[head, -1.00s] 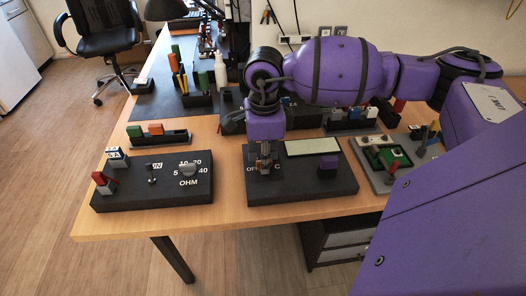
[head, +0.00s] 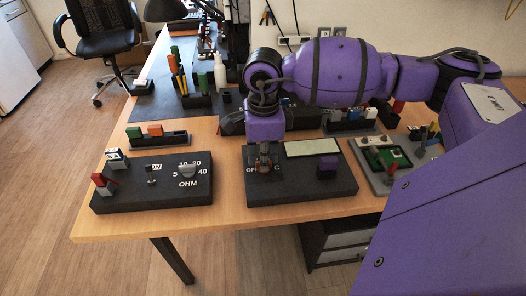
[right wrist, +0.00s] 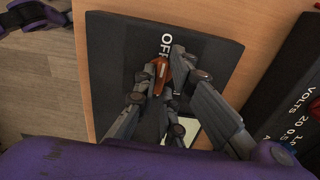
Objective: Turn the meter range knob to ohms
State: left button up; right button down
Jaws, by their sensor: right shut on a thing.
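The meter appears to be the black box (head: 330,184) at the front of the table, with a pale display and the labels OFF and C. My right gripper (head: 264,162) points down at its left part, between these labels. In the right wrist view the right gripper (right wrist: 168,80) is shut on a small orange-red piece, the range knob (right wrist: 160,70), beside the OFF label. The fingers hide much of the knob, so its pointing direction and an ohms mark cannot be made out. My left gripper is not in view.
Right is a tray (head: 371,178) with a green board.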

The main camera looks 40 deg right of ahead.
dwell(0.3)
jog(key=shift+m, duration=1.1)
jog(key=shift+m, duration=1)
jog(key=shift+m+p, duration=0.4)
jog(key=shift+m, duration=0.6)
